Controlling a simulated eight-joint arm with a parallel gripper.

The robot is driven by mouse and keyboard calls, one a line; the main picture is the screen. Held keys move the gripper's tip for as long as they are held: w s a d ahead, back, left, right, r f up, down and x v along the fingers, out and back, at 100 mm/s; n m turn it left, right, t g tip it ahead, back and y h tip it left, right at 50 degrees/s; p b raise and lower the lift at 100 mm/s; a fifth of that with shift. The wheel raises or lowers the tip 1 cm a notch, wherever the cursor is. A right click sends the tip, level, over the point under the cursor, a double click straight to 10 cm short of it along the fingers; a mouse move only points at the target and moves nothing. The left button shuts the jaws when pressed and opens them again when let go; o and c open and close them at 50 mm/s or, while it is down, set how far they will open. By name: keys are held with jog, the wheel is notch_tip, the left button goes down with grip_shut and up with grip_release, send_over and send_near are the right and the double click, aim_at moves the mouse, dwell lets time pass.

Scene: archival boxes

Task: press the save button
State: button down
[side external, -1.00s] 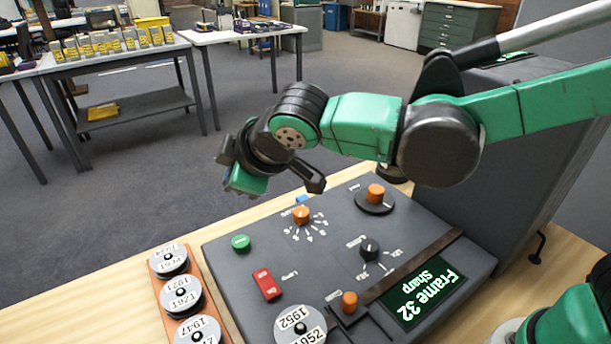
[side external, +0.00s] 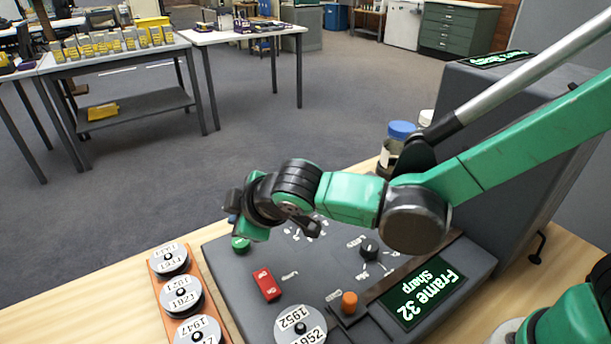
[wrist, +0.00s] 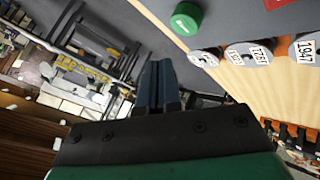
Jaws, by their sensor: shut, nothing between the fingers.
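A round green button (side external: 240,244) stands on the grey control panel (side external: 235,290), near its far left corner. In the wrist view the green button (wrist: 187,17) is at the top, with a small white mark that I cannot read. No readable label names a save button. My gripper (side external: 232,218) is over that corner of the panel, close above and behind the green button in the side view; I cannot tell the exact gap. In the wrist view its dark blue fingers (wrist: 158,66) are together and empty, with the button to their upper right.
On the panel are a red switch (side external: 267,284), a black knob (side external: 369,248), an orange knob (side external: 349,302), a "1952" reel (side external: 300,326) and a screen (side external: 423,292) reading "Frame 32 Sharp". Labelled reels (side external: 181,294) stand left. A blue-lidded jar (side external: 401,130) is behind my arm.

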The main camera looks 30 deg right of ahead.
aim_at(245, 243)
jog(key=shift+f, duration=1.05)
jog(key=shift+f, duration=0.15)
dwell(1.2)
jog(key=shift+f, duration=0.25)
jog(key=shift+f, duration=0.45)
dwell(0.6)
jog(key=shift+r, duration=0.9)
jog(key=shift+r, duration=2.5)
